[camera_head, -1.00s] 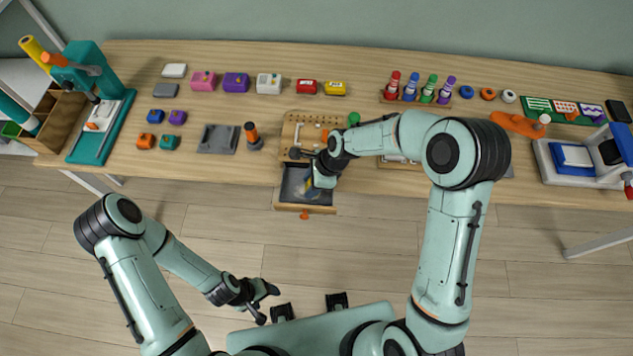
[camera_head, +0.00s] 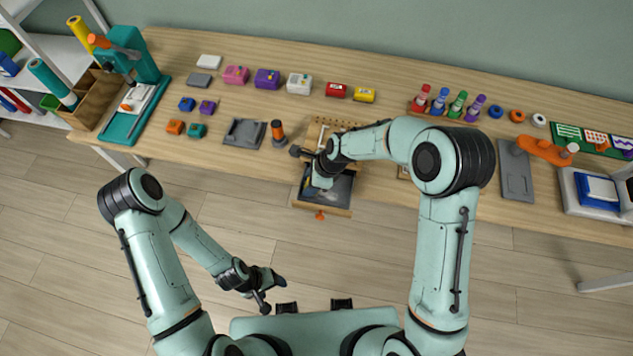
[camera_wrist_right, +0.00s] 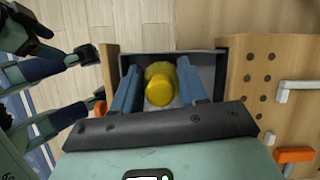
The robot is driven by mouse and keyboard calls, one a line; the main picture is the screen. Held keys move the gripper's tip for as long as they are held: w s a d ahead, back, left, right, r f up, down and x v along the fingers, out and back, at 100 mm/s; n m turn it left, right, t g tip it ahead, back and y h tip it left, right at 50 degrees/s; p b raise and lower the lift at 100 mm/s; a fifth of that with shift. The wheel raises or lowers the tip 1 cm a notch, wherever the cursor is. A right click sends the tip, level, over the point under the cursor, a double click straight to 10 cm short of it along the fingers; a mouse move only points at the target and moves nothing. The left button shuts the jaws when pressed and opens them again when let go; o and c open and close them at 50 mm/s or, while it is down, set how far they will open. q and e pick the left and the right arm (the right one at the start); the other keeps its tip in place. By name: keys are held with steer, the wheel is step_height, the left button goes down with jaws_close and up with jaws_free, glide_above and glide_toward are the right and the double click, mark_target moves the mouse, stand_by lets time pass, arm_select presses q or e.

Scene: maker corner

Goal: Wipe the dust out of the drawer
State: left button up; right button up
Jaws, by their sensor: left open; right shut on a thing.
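The drawer (camera_head: 309,207) stands pulled out from the table's front edge, with an orange knob (camera_head: 320,215) on its front. Its dark grey floor shows paler grey patches that look like dust. My right gripper (camera_head: 313,184) reaches down into the left part of the drawer. My left gripper (camera_head: 272,291) is open and empty, low in front of the table, apart from the drawer.
A pegboard-like block with holes (camera_head: 325,130) lies behind the drawer. A grey tray (camera_head: 243,133) and a dark post with an orange top (camera_head: 278,133) stand left of it. Several coloured bottles (camera_head: 441,102) stand in a rack behind my right arm. The floor before the drawer is clear.

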arm_select(q)
steer(key=shift+w+d+r, duration=0.1)
steer(key=shift+r, duration=0.05)
arm_select(e)
steer(key=shift+s+a, duration=0.15)
steer(key=shift+a, duration=0.25)
steer(key=shift+s+d, duration=0.1)
steer(key=shift+d, duration=0.25)
steer(key=shift+s+d, duration=0.2)
steer(key=shift+d, duration=0.5)
steer(key=shift+s+d+r, duration=0.1)
steer(key=shift+d, duration=0.5)
steer(key=shift+s+d+b, duration=0.25)
steer(key=shift+d+b, duration=0.2)
steer(key=shift+d, duration=0.6)
steer(key=shift+s+d+f+b, duration=0.1)
steer(key=shift+s+d, duration=0.1)
steer(key=shift+d, duration=0.45)
steer(key=shift+s+d+f+b, duration=0.1)
steer(key=shift+s+d, duration=0.15)
steer(key=shift+d, duration=0.45)
steer(key=shift+s+d+b, duration=0.1)
steer(key=shift+s+d, duration=0.1)
steer(key=shift+d, duration=0.45)
arm_select(q)
steer(key=shift+s+f, duration=0.4)
steer(key=shift+f, duration=0.2)
steer(key=shift+s+f, duration=0.35)
steer(key=shift+f, duration=0.2)
